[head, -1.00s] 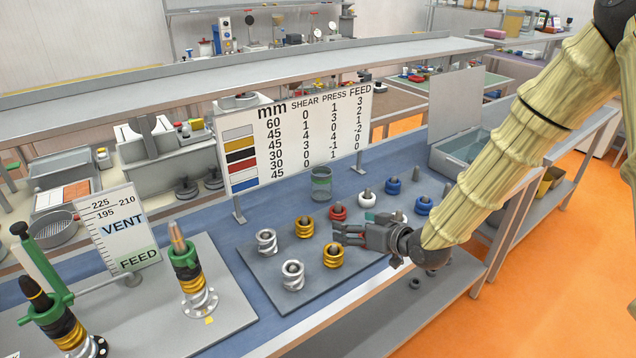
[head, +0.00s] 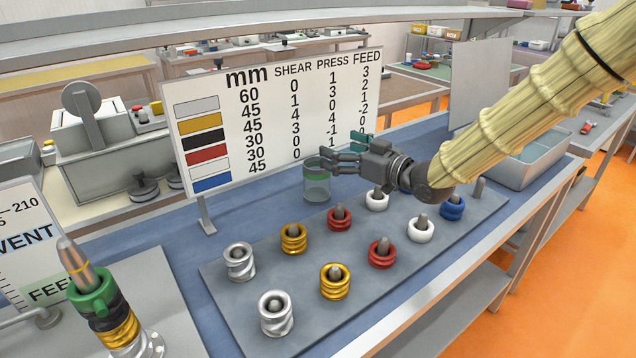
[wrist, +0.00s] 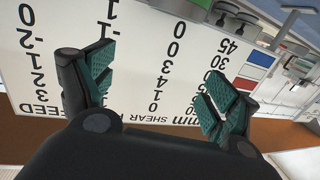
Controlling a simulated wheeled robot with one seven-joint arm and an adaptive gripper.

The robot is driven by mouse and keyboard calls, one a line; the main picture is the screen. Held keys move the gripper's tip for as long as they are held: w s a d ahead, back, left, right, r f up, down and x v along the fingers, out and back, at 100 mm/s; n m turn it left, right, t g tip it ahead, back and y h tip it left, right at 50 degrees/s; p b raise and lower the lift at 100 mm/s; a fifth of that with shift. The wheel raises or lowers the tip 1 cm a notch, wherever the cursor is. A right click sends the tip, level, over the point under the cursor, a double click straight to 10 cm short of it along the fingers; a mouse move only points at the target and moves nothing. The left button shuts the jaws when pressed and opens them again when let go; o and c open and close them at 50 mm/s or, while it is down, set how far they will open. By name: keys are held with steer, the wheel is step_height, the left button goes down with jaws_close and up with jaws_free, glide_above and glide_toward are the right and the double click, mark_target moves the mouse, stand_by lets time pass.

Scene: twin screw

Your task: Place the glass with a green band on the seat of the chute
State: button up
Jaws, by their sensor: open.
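The glass with a green band (head: 317,188) stands upright on the blue bench top, behind the grey peg plate and in front of the number board. My gripper (head: 340,152) is open and empty, with its fingers pointing left. In the head view its lower finger overlaps the glass rim; I cannot tell whether it touches. I cannot make out a chute seat. A column with a green collar (head: 92,298) stands at the lower left.
The number board (head: 275,118) stands close behind my gripper. The grey plate (head: 375,287) holds several silver, yellow, red, white and blue rings on pegs. A VENT/FEED sign (head: 25,250) is at the left edge. A grey bin (head: 530,165) stands at the right.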

glide_toward(317, 166)
steer(key=w, duration=0.1)
steer(key=w+a+f, duration=0.1)
steer(key=w, duration=0.1)
steer(key=shift+w+a+f, duration=0.15)
steer(key=shift+w+a, duration=0.1)
steer(key=shift+a, duration=0.15)
steer(key=shift+p+x, duration=0.85)
steer(key=shift+x, duration=2.9)
steer(key=shift+f, duration=0.1)
steer(key=c, duration=1.3)
steer(key=shift+c, duration=0.4)
